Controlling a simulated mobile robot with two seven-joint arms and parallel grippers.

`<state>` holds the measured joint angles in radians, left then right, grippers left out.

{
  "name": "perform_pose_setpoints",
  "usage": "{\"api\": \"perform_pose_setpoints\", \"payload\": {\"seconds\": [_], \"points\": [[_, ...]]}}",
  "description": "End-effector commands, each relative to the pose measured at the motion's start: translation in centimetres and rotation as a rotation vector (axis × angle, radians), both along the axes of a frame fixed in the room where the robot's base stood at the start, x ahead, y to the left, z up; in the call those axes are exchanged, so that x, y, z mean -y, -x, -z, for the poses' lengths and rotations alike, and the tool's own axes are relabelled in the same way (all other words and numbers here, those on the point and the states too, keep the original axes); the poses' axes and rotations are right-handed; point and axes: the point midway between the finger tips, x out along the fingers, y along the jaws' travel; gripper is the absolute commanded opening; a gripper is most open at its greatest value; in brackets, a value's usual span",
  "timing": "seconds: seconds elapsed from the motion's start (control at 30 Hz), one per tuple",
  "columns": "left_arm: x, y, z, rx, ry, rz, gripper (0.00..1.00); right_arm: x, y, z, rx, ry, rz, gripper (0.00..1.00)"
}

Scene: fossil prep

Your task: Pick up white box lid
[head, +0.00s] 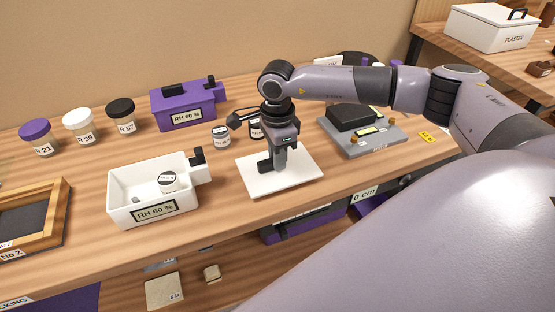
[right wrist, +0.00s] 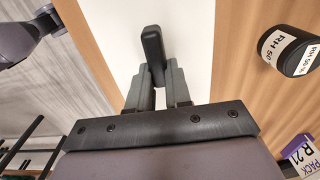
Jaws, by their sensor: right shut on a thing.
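The white box lid (head: 300,172) is a flat white plate with a dark handle, right of the open white box (head: 120,205) in the head view. My right gripper (head: 272,163) points down over the lid and is shut on its handle. In the right wrist view the black handle (right wrist: 152,45) sits between the fingers (right wrist: 160,72), with the white lid (right wrist: 185,20) behind it. I cannot tell whether the lid touches the table. My left gripper is not in view.
A purple box (head: 188,108) and several jars, one purple-capped (head: 36,130), stand at the back left. Small jars (head: 221,136) stand just behind the lid. A grey device (head: 378,138) is to its right. A wooden frame (head: 60,200) lies left. The table's front edge is close.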

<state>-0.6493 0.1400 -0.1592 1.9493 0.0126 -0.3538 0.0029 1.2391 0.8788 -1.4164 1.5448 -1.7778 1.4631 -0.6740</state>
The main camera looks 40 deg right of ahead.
Motion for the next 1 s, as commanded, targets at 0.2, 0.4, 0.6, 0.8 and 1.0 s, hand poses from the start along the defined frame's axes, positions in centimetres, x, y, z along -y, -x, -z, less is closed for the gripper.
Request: {"api": "perform_pose_setpoints", "payload": {"seconds": [0.2, 0.4, 0.6, 0.8, 1.0], "points": [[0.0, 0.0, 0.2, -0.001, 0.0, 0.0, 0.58, 0.0, -0.1, -3.4, 0.007, -0.002, 0.0, 0.0], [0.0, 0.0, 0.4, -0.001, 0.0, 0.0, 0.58, 0.0, -0.2, -9.1, 0.009, -0.001, 0.0, 0.0], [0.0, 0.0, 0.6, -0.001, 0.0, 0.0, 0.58, 0.0, -0.1, -14.6, 0.006, -0.001, -0.001, 0.0], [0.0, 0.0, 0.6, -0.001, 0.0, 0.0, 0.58, 0.0, -0.1, -18.0, 0.003, 0.0, -0.001, 0.0], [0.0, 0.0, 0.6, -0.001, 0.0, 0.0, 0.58, 0.0, 0.0, -19.3, 0.002, 0.0, 0.0, 0.0]]}}
